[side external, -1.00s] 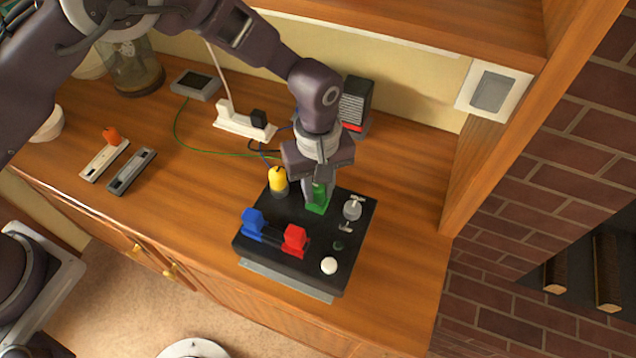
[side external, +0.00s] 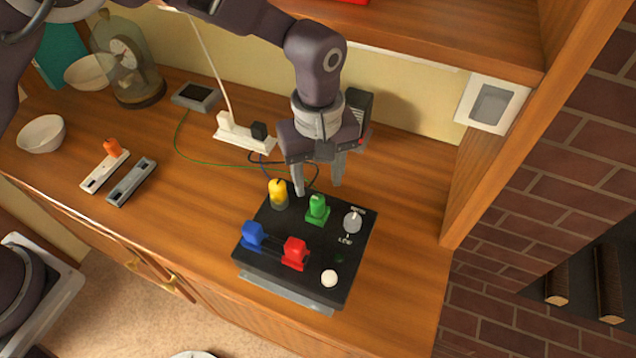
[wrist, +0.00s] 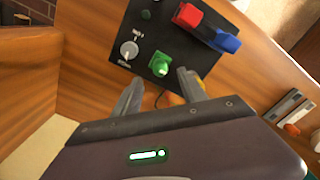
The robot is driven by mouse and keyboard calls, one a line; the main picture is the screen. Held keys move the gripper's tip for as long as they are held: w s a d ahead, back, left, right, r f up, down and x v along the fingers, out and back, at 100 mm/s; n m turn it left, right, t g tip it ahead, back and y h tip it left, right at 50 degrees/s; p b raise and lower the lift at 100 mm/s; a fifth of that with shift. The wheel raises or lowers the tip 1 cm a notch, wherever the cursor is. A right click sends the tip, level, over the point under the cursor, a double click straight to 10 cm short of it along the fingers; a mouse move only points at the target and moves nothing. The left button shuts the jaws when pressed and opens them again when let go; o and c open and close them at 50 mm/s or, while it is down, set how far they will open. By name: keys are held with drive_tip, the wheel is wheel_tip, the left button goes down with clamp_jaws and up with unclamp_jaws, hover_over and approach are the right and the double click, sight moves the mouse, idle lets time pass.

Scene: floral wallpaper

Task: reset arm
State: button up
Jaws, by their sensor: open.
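My gripper (side external: 318,190) is open and empty. It hangs above the back edge of a black control box (side external: 262,222), apart from it, with the fingers pointing down. A green switch (side external: 317,208) stands upright on the box just in front of the fingers. In the wrist view, the green switch (wrist: 159,66) shows just beyond the gap between the fingertips (wrist: 160,84). The box also bears a yellow knob (side external: 278,191), a blue lever (side external: 253,236), a red lever (side external: 295,251), a grey dial (side external: 352,222) and a white button (side external: 329,278).
A white power strip (side external: 243,136) and a dark device (side external: 357,110) stand behind the box, with cables between. Two slider strips (side external: 131,181), bowls (side external: 41,134) and a glass dome (side external: 126,65) are at left. A shelf (side external: 420,35) overhangs the back. The counter right of the box is clear.

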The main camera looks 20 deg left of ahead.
idle(0.4)
drive_tip(key=s+a+r+m+t+h, duration=0.15)
drive_tip(key=s+a+r, duration=0.25)
drive_tip(key=a+r, duration=0.55)
drive_tip(key=s+a+r+m+t, duration=0.1)
drive_tip(key=s+a+r+m, duration=0.15)
drive_tip(key=a+r, duration=0.7)
drive_tip(key=s+a+r+m+t, duration=0.1)
drive_tip(key=s+a+m, duration=0.1)
drive_tip(key=s, duration=0.6)
drive_tip(key=s+a+r+m+t+y, duration=0.1)
drive_tip(key=s+a, duration=0.3)
drive_tip(key=s, duration=0.4)
drive_tip(key=shift+s+a+r+m+t, duration=0.25)
drive_tip(key=shift+r+m+t, duration=0.15)
drive_tip(key=shift+m+t, duration=0.25)
drive_tip(key=shift+o, duration=0.2)
drive_tip(key=shift+w+y, duration=0.1)
drive_tip(key=shift+y, duration=0.15)
